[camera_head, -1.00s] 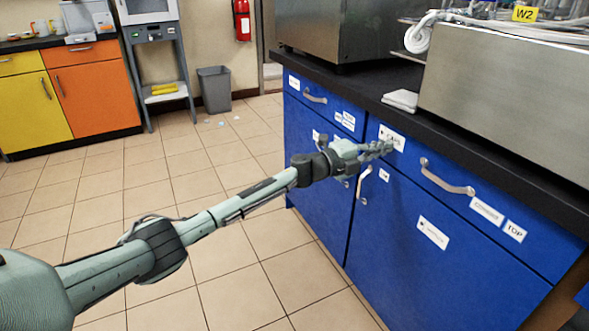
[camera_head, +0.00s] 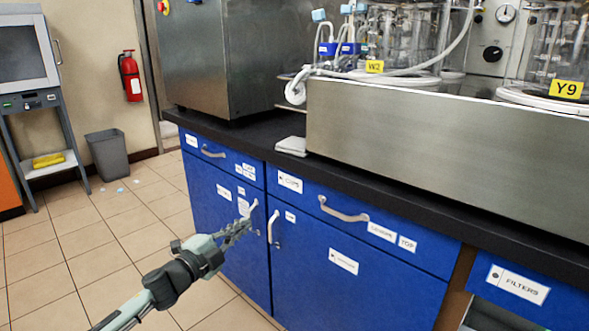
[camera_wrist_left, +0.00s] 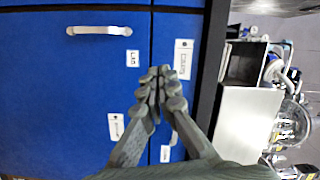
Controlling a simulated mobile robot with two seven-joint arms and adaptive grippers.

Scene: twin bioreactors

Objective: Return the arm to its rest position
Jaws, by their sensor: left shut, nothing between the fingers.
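My left gripper (camera_head: 238,230) is in front of the blue cabinet (camera_head: 345,290), near the upright door handles below the drawers. Its arm comes in from the bottom left of the head view. The left gripper also shows in the left wrist view (camera_wrist_left: 158,78). Its fingers are together with nothing between them, in front of the blue fronts and their white labels. I cannot tell the exact gap between the fingertips and the cabinet. My right gripper is not in these views.
The black counter (camera_head: 390,185) juts out above the cabinet and carries a steel-fronted unit (camera_head: 440,140) with glass vessels. Drawer handles (camera_head: 343,212) stick out from the front. A grey bin (camera_head: 108,155) stands at the left. The tiled floor (camera_head: 60,260) at the left is open.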

